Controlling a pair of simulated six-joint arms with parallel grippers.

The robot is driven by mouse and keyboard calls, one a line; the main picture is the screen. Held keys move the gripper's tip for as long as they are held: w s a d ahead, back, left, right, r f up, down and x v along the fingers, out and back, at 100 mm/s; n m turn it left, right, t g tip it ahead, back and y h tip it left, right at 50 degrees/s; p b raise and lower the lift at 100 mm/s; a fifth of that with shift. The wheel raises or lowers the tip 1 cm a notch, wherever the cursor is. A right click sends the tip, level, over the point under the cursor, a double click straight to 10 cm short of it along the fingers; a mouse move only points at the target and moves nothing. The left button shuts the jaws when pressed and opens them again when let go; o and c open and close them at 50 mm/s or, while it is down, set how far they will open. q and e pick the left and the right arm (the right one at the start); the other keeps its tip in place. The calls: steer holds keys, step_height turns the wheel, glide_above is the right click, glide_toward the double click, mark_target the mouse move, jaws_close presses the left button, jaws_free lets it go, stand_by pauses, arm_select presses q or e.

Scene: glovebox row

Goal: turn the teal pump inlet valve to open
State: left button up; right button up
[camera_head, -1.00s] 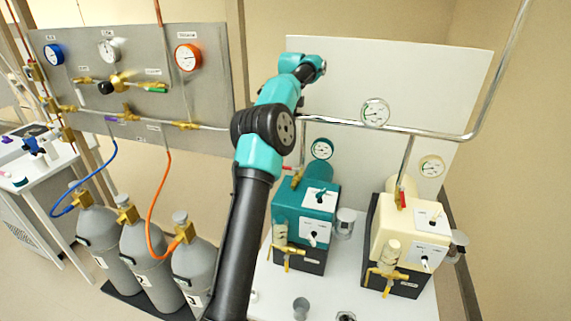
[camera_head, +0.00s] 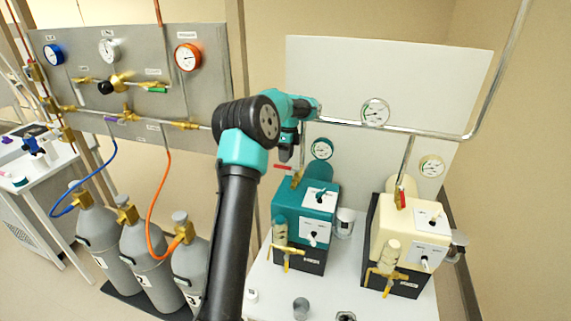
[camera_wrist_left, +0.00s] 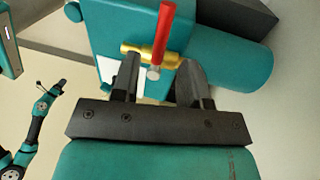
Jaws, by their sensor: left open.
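The teal pump (camera_head: 292,203) stands on the white bench, with a brass inlet valve (camera_head: 297,179) on the pipe above it. The valve's red lever (camera_head: 283,167) points sideways, across the upright pipe. My left gripper (camera_head: 285,156) is just above the lever, pointing down, partly hidden by its own wrist. In the left wrist view my left gripper (camera_wrist_left: 160,72) is open. Its fingers lie to either side of the brass valve body (camera_wrist_left: 150,54), close to it, with the red lever (camera_wrist_left: 165,28) beyond the fingertips. I cannot tell whether they touch.
A cream pump (camera_head: 400,235) stands to the right, its red lever (camera_head: 402,199) along its pipe. A metal pipe (camera_head: 440,135) with a gauge (camera_head: 375,112) runs behind. Several grey gas cylinders (camera_head: 145,255) stand at left below a grey gauge panel (camera_head: 135,60).

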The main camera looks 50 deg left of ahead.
mark_target(286, 168)
arm_select(q)
steer(key=shift+s+d+f, duration=0.1)
steer(key=shift+s+f, duration=0.05)
steer(key=shift+f, duration=0.7)
steer(key=shift+s+d+f, duration=0.1)
steer(key=shift+s+f, duration=0.05)
steer(key=shift+f, duration=0.65)
jaws_close()
